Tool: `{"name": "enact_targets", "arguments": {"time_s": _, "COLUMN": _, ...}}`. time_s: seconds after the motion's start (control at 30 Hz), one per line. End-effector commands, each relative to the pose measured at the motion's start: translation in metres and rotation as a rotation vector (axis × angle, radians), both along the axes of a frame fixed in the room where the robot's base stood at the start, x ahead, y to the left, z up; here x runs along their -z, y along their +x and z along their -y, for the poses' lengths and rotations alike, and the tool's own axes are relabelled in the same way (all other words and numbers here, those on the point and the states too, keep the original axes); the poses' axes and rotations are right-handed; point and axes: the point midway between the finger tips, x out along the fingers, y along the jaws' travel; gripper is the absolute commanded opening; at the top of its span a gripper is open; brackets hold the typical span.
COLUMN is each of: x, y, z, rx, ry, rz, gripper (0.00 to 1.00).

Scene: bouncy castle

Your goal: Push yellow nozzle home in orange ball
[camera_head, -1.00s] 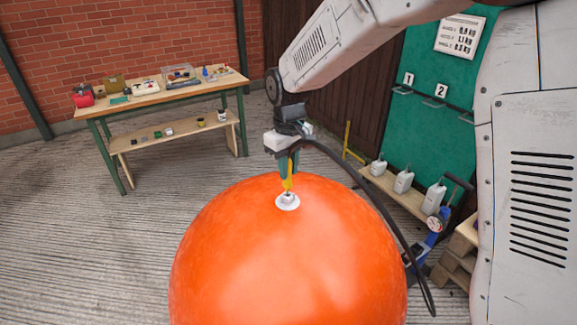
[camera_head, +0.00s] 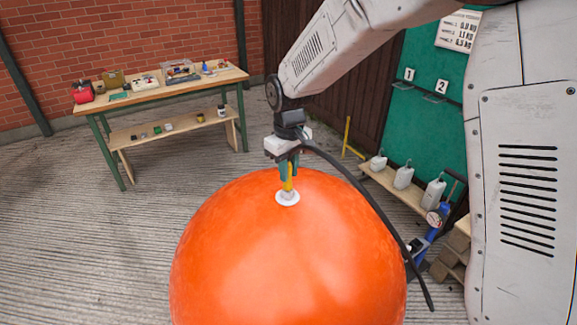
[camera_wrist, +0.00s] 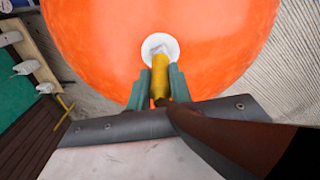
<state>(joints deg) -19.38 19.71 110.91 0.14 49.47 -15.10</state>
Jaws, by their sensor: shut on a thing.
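The large orange ball (camera_head: 285,260) fills the lower middle of the head view, and its upper part shows in the wrist view (camera_wrist: 95,45). A white round valve (camera_head: 288,198) sits on its top; it also shows in the wrist view (camera_wrist: 150,44). My gripper (camera_head: 288,175) is above the valve, its green fingers shut on the yellow nozzle (camera_wrist: 160,75). The nozzle (camera_head: 288,185) points down, its tip at the middle of the valve. How deep the tip sits cannot be told. A dark hose runs from the gripper down to the right.
A wooden workbench (camera_head: 160,92) with tools and boxes stands at the back left. At the right are a green board (camera_head: 425,125), a low shelf (camera_head: 400,190) with several white containers and a blue pump (camera_head: 432,235). The floor left of the ball is clear.

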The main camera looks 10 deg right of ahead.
Motion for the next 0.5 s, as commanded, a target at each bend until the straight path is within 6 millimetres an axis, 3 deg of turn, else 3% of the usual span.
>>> {"name": "enact_targets", "arguments": {"time_s": 0.27, "x": 0.0083, "y": 0.0002, "z": 0.0, "rx": 0.0, "ry": 0.001, "rz": 0.001, "gripper": 0.0}}
{"name": "enact_targets", "arguments": {"time_s": 0.3, "x": 0.0089, "y": 0.0003, "z": -0.0001, "rx": 0.0, "ry": 0.001, "rz": 0.001, "gripper": 0.24}}
{"name": "enact_targets", "arguments": {"time_s": 0.37, "x": 0.0084, "y": 0.0004, "z": -0.0002, "rx": 0.0, "ry": 0.001, "rz": 0.002, "gripper": 0.4}}
{"name": "enact_targets", "arguments": {"time_s": 0.4, "x": 0.0084, "y": 0.0003, "z": -0.0001, "rx": 0.0, "ry": 0.001, "rz": 0.002, "gripper": 0.46}}
{"name": "enact_targets", "arguments": {"time_s": 0.5, "x": 0.0084, "y": 0.0003, "z": -0.0001, "rx": 0.0, "ry": 0.001, "rz": 0.001, "gripper": 0.46}}
